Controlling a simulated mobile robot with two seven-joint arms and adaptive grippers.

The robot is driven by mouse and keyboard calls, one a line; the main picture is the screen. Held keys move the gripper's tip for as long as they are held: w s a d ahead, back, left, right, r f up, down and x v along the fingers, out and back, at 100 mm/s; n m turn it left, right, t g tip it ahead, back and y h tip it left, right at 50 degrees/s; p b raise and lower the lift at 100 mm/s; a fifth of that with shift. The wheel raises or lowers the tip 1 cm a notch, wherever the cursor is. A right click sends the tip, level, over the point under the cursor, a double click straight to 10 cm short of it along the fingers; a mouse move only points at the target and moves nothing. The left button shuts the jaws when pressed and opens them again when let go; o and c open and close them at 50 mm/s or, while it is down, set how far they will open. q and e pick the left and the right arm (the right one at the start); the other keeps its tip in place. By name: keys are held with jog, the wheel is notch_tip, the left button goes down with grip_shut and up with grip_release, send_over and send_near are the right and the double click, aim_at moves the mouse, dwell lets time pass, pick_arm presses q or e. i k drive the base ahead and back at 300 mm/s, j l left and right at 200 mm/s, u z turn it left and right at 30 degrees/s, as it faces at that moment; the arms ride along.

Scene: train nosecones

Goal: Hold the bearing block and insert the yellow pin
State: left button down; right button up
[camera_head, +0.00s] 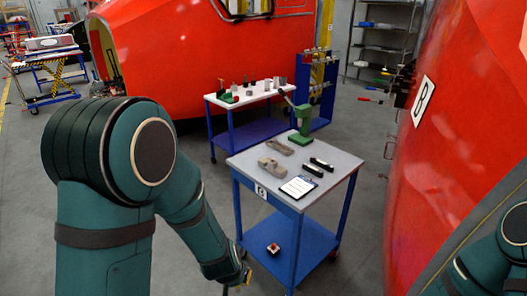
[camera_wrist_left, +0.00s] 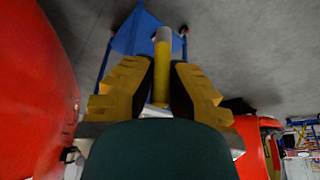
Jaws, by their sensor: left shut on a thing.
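In the left wrist view, the yellow pin (camera_wrist_left: 162,66) stands between the two yellow-and-black fingers of my left gripper (camera_wrist_left: 160,82), which are shut on it. The pin's top end is pale and its lower part is hidden by the gripper. In the head view, my left gripper (camera_head: 240,282) is low, in front of and left of the grey-topped blue table; the pin is hard to make out there. A grey-brown block (camera_head: 275,168), likely the bearing block, lies on that table, apart from the gripper. My right gripper is out of view.
The table (camera_head: 245,160) also holds a flat grey-brown part (camera_head: 281,146), black pieces (camera_head: 312,171), a clipboard (camera_head: 299,187) and a green press (camera_head: 301,125). A red button box (camera_head: 273,249) is on its lower shelf. Red train nosecones (camera_head: 465,140) stand right and behind.

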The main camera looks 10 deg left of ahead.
aim_at(272, 168)
jog(key=i+j, duration=0.3)
jog(key=i+j+u, duration=0.1)
jog(key=i+j, duration=0.25)
jog(key=i, duration=0.15)
